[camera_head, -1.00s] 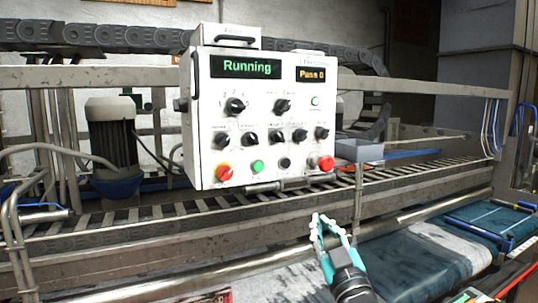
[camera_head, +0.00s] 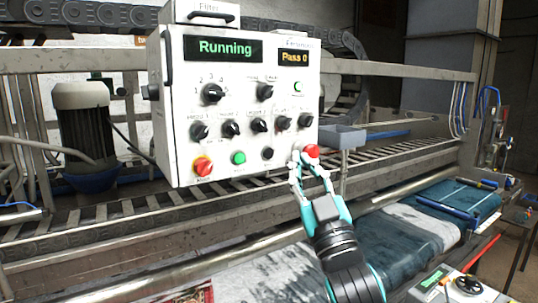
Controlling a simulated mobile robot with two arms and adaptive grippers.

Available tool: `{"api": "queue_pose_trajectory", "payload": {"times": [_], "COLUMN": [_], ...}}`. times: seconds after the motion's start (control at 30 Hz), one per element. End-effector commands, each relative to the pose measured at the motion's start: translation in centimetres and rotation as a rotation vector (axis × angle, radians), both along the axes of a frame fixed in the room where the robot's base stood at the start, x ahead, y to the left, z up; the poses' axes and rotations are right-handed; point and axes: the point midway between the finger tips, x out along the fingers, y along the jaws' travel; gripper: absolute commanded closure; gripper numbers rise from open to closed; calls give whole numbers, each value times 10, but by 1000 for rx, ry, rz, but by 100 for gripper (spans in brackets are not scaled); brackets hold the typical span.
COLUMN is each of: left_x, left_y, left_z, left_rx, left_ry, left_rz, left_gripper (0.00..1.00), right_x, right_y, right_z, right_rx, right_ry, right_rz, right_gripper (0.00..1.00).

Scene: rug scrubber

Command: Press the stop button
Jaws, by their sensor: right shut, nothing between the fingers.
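The white control box (camera_head: 180,110) stands over the machine's rail. Its green display (camera_head: 224,48) reads "Running" and its amber display (camera_head: 294,57) reads "Pass 0". A red button (camera_head: 312,151) sits at the panel's lower right. A red knob with a yellow base (camera_head: 203,166) is at the lower left, and a green button (camera_head: 238,157) is right of it. Labels under them are too small to read surely. My right gripper (camera_head: 304,161) is shut and empty, its fingertips at the lower-right red button and overlapping its lower edge. I cannot tell whether they touch it. My left gripper is out of view.
Several black knobs (camera_head: 230,128) fill the panel's middle. A grey tray (camera_head: 342,137) sticks out just right of the box. Below runs a metal roller (camera_head: 400,196) over a blue and white rug (camera_head: 400,245). Another small panel (camera_head: 432,281) is at the lower right.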

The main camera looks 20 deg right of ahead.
Motion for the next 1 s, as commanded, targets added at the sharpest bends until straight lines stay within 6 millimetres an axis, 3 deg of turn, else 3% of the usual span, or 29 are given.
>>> {"api": "queue_pose_trajectory", "payload": {"times": [0.5, 1.0], "left_x": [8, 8], "left_y": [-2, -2], "left_z": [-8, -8], "left_rx": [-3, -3], "left_ry": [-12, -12], "left_rz": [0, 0], "left_gripper": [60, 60], "right_x": [67, 79], "right_y": [10, 12], "right_z": [0, 0], "right_rx": [0, -1], "right_ry": [0, 0], "right_rz": [1, 1], "right_gripper": [100, 100]}}
